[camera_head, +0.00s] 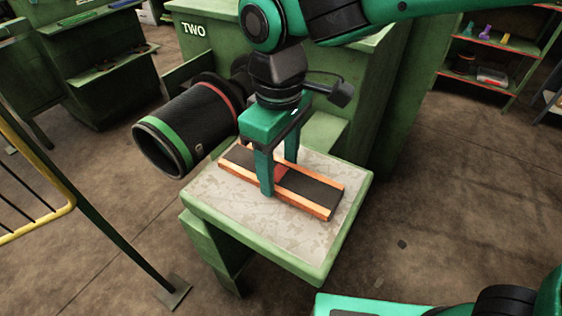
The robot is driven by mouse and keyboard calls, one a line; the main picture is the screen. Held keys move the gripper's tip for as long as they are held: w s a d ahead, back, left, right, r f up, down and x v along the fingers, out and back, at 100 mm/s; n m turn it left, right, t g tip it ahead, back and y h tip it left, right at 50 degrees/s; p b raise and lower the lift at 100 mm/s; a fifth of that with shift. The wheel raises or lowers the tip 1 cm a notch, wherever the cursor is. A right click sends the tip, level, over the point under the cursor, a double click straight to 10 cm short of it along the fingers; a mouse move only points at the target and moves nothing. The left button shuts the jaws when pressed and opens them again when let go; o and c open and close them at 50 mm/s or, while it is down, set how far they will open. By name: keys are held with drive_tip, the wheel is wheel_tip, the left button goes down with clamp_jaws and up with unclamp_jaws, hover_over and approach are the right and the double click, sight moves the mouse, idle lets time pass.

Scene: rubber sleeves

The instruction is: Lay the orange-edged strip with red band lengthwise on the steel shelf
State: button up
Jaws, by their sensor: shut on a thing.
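The orange-edged strip (310,188) is dark with orange long edges and a red band (281,171) near its middle. It lies over the pale top of a green stand (230,208), slanting from upper left to lower right. I cannot tell whether it touches the top or is held just above it. My gripper (279,180) points down and is shut on the strip near the red band, one finger on each long side. The fingers and wrist hide part of the strip. I cannot make out for sure which surface is the steel shelf; the pale, patterned top may be it.
A large black sleeve (185,128) with a green band and a red band sticks out from a green machine marked TWO, close left of my wrist. A yellow rail (62,208) stands at left. Shelves with small items (490,55) are at upper right. Floor at right is mostly clear.

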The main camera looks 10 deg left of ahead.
drive_tip(key=shift+f, duration=0.1)
drive_tip(key=o, duration=1.2)
drive_tip(key=shift+c, duration=0.2)
wheel_tip(320, 180, up, 12)
